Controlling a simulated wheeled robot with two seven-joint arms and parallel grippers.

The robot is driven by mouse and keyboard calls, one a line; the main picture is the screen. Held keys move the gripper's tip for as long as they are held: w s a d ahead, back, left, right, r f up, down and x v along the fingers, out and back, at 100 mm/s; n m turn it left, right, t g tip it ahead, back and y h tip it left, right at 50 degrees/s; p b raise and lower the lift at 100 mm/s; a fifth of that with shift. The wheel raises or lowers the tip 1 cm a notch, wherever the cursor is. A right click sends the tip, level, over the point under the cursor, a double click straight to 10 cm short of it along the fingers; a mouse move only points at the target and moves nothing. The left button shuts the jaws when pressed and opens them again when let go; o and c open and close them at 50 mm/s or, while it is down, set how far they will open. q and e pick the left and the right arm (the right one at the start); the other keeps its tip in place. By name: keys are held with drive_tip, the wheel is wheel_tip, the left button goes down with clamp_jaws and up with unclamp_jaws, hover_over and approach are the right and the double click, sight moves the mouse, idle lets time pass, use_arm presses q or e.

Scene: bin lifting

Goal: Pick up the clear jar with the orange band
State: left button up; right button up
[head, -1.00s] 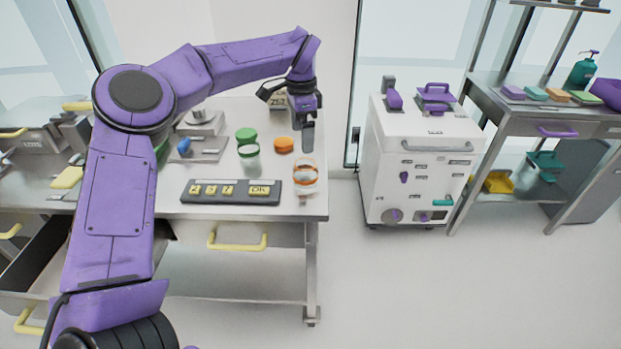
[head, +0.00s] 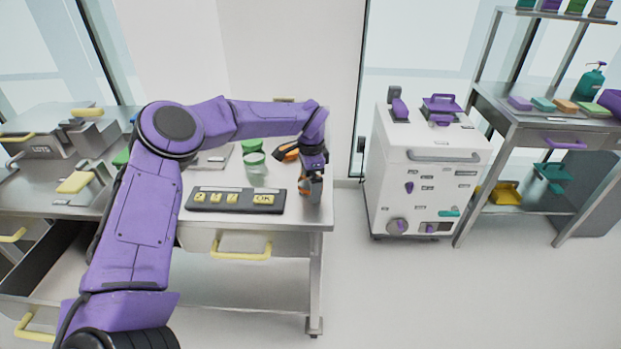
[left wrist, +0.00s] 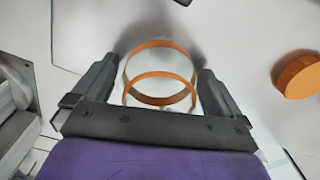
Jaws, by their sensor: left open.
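The clear jar with the orange band (left wrist: 162,77) stands on the table, between the two fingers of my left gripper (left wrist: 160,72) in the left wrist view. The fingers are open, one on each side of the jar. Light gaps seem to show at the fingers; contact cannot be told. In the head view my left gripper (head: 312,184) points down near the table's right edge and hides most of the jar. My right gripper is in neither view.
An orange lid (left wrist: 298,76) lies beside the jar. A clear jar with a green band (head: 256,164), a green lid (head: 250,146) and a dark keypad (head: 235,200) are left of my gripper. A white wheeled cabinet (head: 425,175) stands right of the table, across a gap.

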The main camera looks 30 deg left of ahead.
use_arm(q)
drive_tip(key=c, duration=1.1)
drive_tip(key=shift+c, duration=0.2)
